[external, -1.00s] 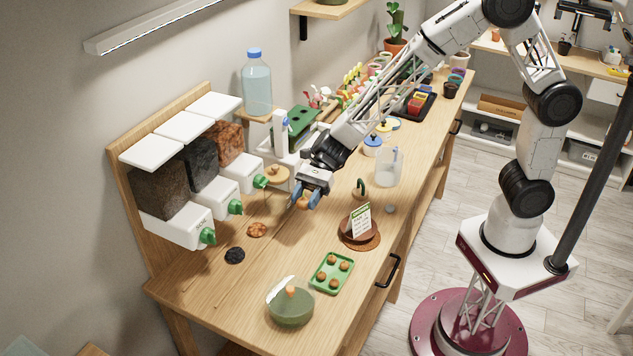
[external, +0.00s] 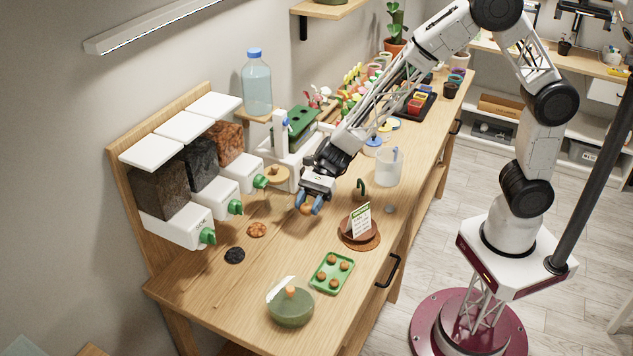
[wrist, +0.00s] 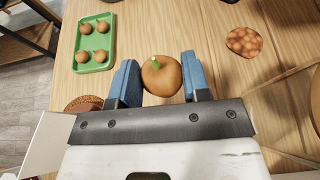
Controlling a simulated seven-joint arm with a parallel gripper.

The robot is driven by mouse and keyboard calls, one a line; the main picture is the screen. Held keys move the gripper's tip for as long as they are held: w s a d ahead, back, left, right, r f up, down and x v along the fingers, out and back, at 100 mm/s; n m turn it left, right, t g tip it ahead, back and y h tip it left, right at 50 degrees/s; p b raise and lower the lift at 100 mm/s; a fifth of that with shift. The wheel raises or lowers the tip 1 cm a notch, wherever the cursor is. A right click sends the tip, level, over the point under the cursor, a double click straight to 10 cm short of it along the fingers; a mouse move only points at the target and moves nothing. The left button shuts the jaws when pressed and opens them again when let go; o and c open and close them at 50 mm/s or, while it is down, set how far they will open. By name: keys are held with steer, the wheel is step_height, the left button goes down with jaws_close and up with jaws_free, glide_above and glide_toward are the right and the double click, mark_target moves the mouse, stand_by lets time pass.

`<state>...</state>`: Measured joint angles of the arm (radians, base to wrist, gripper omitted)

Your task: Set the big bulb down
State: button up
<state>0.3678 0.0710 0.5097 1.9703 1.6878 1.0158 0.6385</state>
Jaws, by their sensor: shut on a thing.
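The big bulb (wrist: 161,76) is round and brown with a short green tip. In the wrist view it sits between the two blue fingers of my gripper (wrist: 156,82), which are shut on it. In the external view my gripper (external: 311,203) points down low over the middle of the wooden table, with the bulb (external: 306,209) showing at its fingertips. I cannot tell whether the bulb touches the tabletop. A green tray (wrist: 93,42) with several smaller brown bulbs lies beyond the fingers, at upper left in the wrist view. It also shows in the external view (external: 332,273).
A brown pot with a sign (external: 360,221) stands to the right of my gripper. A clay-pebble patch (external: 257,230) and a black patch (external: 235,256) lie to the left, below the dispensers (external: 186,226). A green bowl (external: 290,308) is in front. Bare wood lies between them.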

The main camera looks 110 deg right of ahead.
mark_target(308, 229)
steer(key=shift+f, duration=1.3)
steer(key=shift+f, duration=1.85)
steer(key=shift+f, duration=0.2)
steer(key=o, duration=0.9)
steer(key=shift+r, duration=0.2)
steer(key=shift+v, duration=6.05)
steer(key=shift+s, duration=0.1)
